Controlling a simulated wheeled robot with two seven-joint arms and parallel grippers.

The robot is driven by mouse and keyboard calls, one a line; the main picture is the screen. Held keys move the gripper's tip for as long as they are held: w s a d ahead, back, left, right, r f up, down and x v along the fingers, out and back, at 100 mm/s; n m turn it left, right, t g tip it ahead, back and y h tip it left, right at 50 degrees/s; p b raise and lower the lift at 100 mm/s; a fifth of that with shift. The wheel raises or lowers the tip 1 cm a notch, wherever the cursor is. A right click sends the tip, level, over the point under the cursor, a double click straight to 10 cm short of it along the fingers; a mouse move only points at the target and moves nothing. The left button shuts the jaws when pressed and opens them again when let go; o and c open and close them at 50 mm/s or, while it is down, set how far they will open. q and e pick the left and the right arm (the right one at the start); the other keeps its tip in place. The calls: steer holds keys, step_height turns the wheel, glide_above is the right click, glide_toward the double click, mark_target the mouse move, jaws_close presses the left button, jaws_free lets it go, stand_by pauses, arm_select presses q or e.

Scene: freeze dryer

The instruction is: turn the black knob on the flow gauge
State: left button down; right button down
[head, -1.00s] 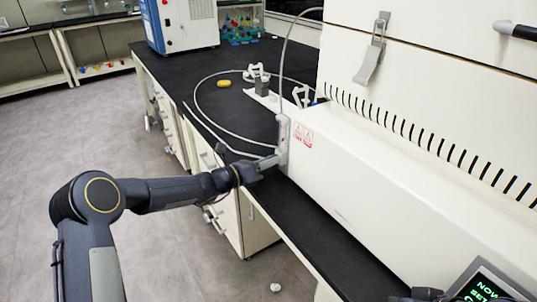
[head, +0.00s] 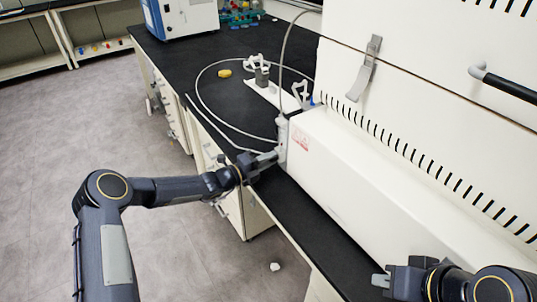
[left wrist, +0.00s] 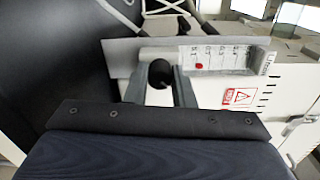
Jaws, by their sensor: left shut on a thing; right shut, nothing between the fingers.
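The flow gauge (head: 283,138) is a pale upright block on the left end of the white machine. In the left wrist view the gauge (left wrist: 228,57) shows scale marks and a red dot. Its black knob (left wrist: 160,73) is round and sits between the two fingers of my left gripper (left wrist: 160,92). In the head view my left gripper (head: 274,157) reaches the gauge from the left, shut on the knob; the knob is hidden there. My right gripper (head: 381,281) is shut and empty at the lower right, in front of the machine and away from the gauge.
The white machine (head: 375,180) fills the right side, with a latch (head: 364,68) and a black handle (head: 505,84). A pale hose (head: 200,95) loops over the black bench (head: 185,60). A yellow object (head: 224,73) lies inside the loop. The floor at left is clear.

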arm_select(q)
steer(key=n+p, duration=0.1)
steer(key=n, duration=0.2)
steer(key=shift+n, duration=0.4)
steer(key=n+p, duration=0.1)
steer(key=n, duration=0.3)
steer(key=shift+p, duration=0.3)
steer(key=shift+n, duration=0.3)
steer(key=c, duration=1.2)
jaws_free()
steer(key=shift+c, duration=0.2)
steer(key=b+v, duration=0.1)
steer(key=v, duration=0.7)
steer(key=shift+d, duration=0.1)
